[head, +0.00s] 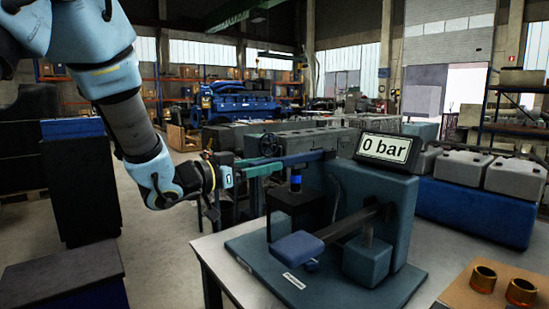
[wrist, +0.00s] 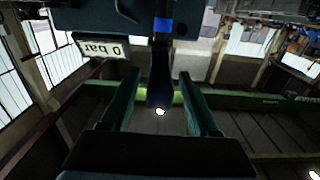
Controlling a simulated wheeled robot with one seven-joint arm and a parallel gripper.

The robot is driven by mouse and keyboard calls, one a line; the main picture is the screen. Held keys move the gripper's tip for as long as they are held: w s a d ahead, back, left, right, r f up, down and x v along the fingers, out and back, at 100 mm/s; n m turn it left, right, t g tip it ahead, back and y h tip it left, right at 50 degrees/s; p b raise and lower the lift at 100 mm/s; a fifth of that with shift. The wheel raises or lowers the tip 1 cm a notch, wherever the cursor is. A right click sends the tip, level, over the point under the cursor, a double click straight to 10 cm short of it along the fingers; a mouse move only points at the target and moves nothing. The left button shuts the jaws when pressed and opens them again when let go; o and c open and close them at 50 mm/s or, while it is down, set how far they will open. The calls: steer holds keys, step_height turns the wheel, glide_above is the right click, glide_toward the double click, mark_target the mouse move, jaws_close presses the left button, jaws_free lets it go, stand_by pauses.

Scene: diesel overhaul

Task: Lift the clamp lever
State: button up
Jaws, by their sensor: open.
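A test stand with a dark blue-grey base plate (head: 250,262) stands on the table. A blue bar (head: 305,157), apparently the clamp lever, lies nearly level above a dark holder (head: 292,205) with a blue-banded part. My gripper (head: 276,164) comes in from the left at the bar's height, its green fingers open. In the wrist view, the dark blue lever (wrist: 161,85) runs between the two spread fingers of my gripper (wrist: 158,80), with a visible gap on each side. The head view does not clearly show where finger and lever separate.
A display reading 0 bar (head: 388,148) tops the stand's block. A second lever with a blue paddle (head: 298,248) sticks out low at the front. Brass rings (head: 521,291) lie at the right front. The table's left front is clear.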

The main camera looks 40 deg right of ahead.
mark_target(293, 161)
steer(key=shift+s+d+p, duration=0.1)
steer(key=shift+d+p, duration=0.3)
steer(key=shift+d, duration=1.5)
steer(key=shift+c, duration=0.3)
jaws_close()
